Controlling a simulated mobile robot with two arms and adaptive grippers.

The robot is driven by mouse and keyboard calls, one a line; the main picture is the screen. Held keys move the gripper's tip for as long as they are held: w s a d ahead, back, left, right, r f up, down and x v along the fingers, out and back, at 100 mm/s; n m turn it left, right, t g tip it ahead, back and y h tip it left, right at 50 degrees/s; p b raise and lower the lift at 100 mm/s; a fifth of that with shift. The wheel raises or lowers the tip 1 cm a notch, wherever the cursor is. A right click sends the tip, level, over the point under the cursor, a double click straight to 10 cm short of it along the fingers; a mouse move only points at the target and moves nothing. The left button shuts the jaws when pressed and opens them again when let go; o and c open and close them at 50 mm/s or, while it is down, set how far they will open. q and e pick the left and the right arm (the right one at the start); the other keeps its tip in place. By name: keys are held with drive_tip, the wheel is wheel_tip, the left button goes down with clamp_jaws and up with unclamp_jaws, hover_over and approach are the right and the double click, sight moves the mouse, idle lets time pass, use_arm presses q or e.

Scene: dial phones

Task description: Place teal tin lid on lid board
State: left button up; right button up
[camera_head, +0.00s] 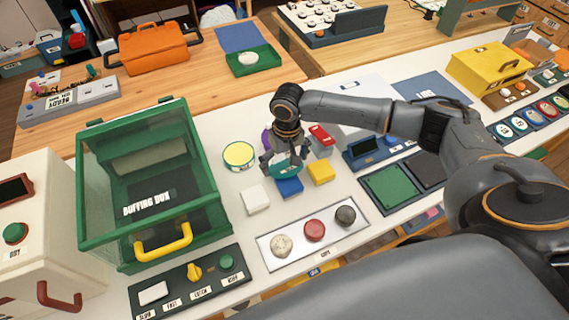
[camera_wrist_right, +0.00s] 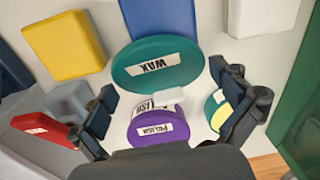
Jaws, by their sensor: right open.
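The teal lid (camera_wrist_right: 158,74) is round and has a white "WAX" label; in the wrist view it lies just beyond my right fingertips. In the head view its teal edge (camera_head: 283,168) shows below my right gripper (camera_head: 284,168), partly covered by the fingers. My right gripper (camera_wrist_right: 162,88) is open, with its fingers spread to both sides below the lid in the wrist picture and nothing held. A flat blue board (camera_head: 425,88) with a small label lies at the right in the head view; it may be the lid board. My left gripper is not in view.
A purple lid (camera_wrist_right: 157,136) and a yellow-topped tin (camera_head: 238,155) stand close by. Blue (camera_head: 290,187), yellow (camera_head: 321,172) and white (camera_head: 255,199) blocks lie in front. A green glazed box (camera_head: 150,257) stands left, and a tray (camera_head: 272,258) with several knobs is nearer.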

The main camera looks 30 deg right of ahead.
drive_tip(key=shift+f, duration=0.15)
drive_tip(key=c, duration=0.9)
drive_tip(key=shift+c, duration=0.2)
drive_tip(key=shift+r, duration=0.2)
